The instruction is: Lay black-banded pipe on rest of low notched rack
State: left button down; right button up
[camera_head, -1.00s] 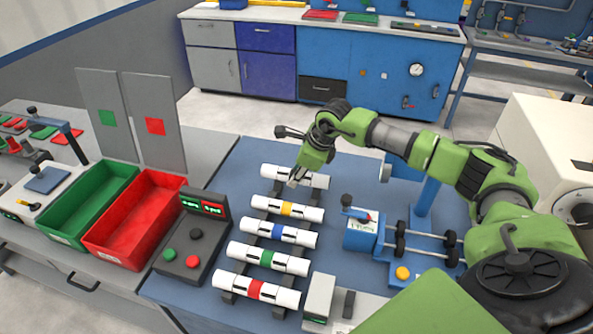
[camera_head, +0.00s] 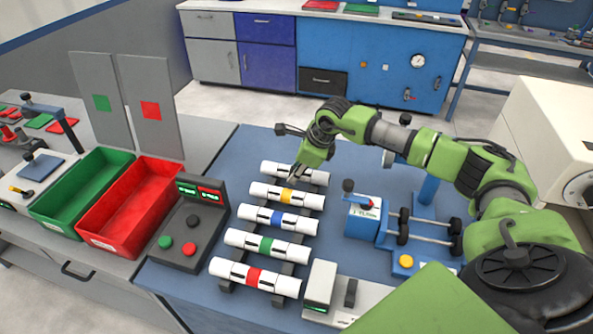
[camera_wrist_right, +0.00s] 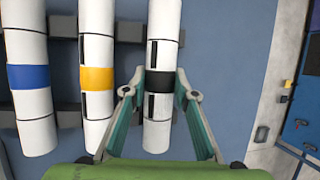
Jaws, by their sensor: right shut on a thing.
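The black-banded pipe (camera_wrist_right: 160,50) is white with a black ring. In the head view its white body (camera_head: 313,176) lies at the far end of the row, beside the yellow-banded pipe and roughly parallel to it. My right gripper (camera_head: 297,175) is shut on it; in the right wrist view the fingers (camera_wrist_right: 160,88) straddle the black band. The low notched rack (camera_head: 225,287) is dark and runs under the row of pipes; one of its blocks (camera_wrist_right: 64,26) shows in the right wrist view. I cannot tell whether the held pipe touches the rack. My left gripper is out of view.
Yellow (camera_head: 286,196), blue (camera_head: 277,218), green (camera_head: 266,244) and red-banded pipes (camera_head: 254,276) lie on the rack. A button box (camera_head: 190,230) and a red bin (camera_head: 128,215) stand left; a blue fixture (camera_head: 365,218) with rollers stands right. Blue tabletop is clear beyond the rack.

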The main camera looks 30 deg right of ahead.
jog(key=shift+f+b, duration=0.4)
jog(key=shift+f, duration=0.05)
jog(key=o, duration=1.2)
jog(key=shift+r, duration=0.15)
jog(key=v, duration=1.2)
